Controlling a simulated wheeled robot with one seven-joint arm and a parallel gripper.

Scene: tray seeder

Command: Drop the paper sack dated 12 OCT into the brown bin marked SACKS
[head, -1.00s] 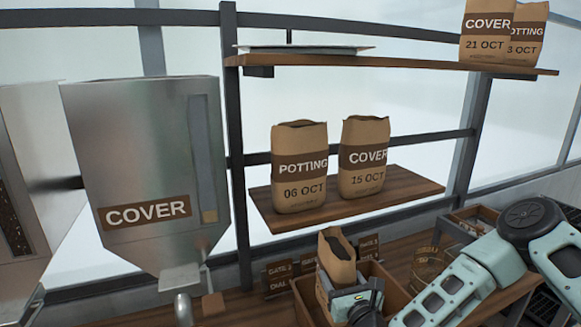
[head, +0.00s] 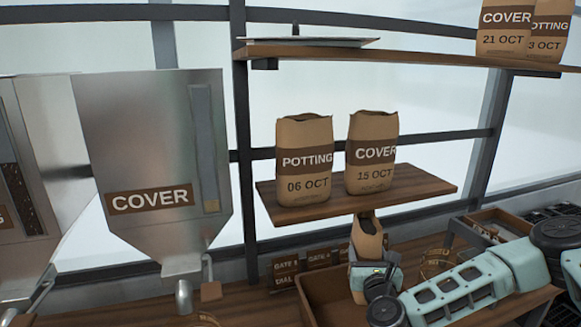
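A small open-topped brown paper sack (head: 367,238) is upright in my gripper (head: 374,272). My gripper appears shut around its middle; the fingertips are not clear. The sack's label and date do not show. A brown open bin (head: 322,292) stands on the bench, behind or under my gripper. The sack is in line with the bin's right part; I cannot tell whether it is inside the walls. No SACKS marking is visible on the bin.
A shelf (head: 420,186) above holds a POTTING 06 OCT sack (head: 304,160) and a COVER 15 OCT sack (head: 372,155). A COVER hopper (head: 150,150) stands left. Small gate signs (head: 287,266) stand behind the bin. A wooden box (head: 497,222) is at right.

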